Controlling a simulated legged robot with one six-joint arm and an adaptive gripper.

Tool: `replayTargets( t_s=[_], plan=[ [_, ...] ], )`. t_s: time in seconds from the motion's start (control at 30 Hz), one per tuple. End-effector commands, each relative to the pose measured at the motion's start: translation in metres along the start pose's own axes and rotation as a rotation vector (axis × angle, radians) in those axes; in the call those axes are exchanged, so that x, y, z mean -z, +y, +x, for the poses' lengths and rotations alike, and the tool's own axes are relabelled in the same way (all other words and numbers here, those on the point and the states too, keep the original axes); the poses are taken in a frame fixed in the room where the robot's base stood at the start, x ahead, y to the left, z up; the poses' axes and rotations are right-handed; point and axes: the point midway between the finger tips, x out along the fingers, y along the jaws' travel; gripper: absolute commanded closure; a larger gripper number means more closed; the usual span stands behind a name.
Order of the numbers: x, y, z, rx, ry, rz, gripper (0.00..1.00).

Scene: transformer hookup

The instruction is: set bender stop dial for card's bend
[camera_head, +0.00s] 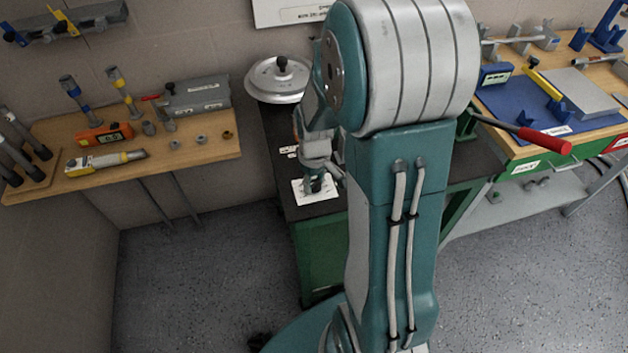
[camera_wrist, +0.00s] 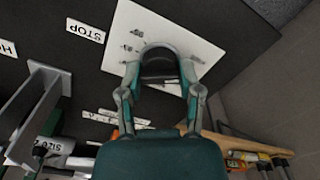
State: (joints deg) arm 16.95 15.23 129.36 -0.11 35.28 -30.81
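A white plate (camera_wrist: 180,30) with small printed marks lies flat on the dark bench top, beside a label reading STOP (camera_wrist: 85,30). The plate also shows in the head view (camera_head: 302,197). My gripper (camera_wrist: 162,78) points down over the plate, with its two fingers apart. A grey, rounded, arch-like shape (camera_wrist: 160,48) with a dark middle sits between the fingertips; it may be the dial's knob. I cannot tell whether the fingers press on it. The fingers and this shape hide the middle of the plate, and no dial pointer can be made out.
A round grey disc (camera_head: 277,82) with a black knob stands at the back of the bender bench. A red-handled lever (camera_head: 545,140) sticks out right of my arm. A wooden shelf (camera_head: 215,150) with tools is at left. My arm hides much of the bench.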

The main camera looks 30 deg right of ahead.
Motion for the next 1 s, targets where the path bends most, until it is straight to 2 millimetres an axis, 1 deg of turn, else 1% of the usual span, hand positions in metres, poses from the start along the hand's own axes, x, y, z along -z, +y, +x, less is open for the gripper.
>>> replayTargets(
  t_s=[0.27,0.47,0.67,1.0],
  plan=[
    [-0.0003,-0.0014,0.0009,0.003,-0.002,0.01,1.0],
    [-0.0005,-0.0014,0.0011,0.003,-0.003,0.071,1.0],
    [-0.0007,-0.0014,0.0013,0.003,-0.004,0.206,1.0],
    [-0.001,-0.0016,0.0015,0.003,-0.006,0.523,1.0]
  ],
)
